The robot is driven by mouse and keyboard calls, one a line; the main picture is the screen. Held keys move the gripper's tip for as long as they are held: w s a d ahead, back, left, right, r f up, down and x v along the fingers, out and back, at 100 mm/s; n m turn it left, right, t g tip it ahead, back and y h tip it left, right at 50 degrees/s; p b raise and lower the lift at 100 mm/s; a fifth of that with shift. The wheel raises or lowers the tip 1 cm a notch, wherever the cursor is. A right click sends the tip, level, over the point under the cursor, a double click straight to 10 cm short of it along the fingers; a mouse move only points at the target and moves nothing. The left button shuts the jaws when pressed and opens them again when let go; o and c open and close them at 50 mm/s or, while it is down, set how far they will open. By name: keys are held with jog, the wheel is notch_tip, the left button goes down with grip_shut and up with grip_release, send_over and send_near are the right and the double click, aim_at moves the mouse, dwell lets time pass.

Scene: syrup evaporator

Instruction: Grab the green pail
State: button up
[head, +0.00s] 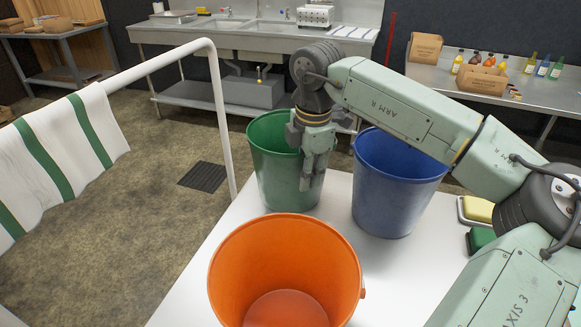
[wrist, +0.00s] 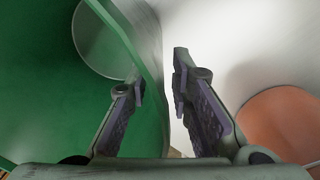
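The green pail (head: 268,182) stands upright on the white table at its far left corner. It fills the left of the wrist view (wrist: 35,110). My gripper (head: 307,180) points down at the pail's right rim. In the wrist view my gripper (wrist: 159,78) has its fingers apart, with the pail wall between them. The left finger is on the inner side of the wall and the right finger is outside. A gap shows between the wall and the right finger. Whether the left finger touches the wall I cannot tell.
A blue pail (head: 392,200) stands close to the right, partly behind my arm. An orange pail (head: 225,285) stands nearer on the white table (head: 405,270). Sponges (head: 478,210) lie at the right. A white rail (head: 150,66) with a striped towel (head: 60,160) is at left.

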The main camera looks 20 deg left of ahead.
grip_shut()
jog(key=shift+r, duration=0.15)
dwell(0.5)
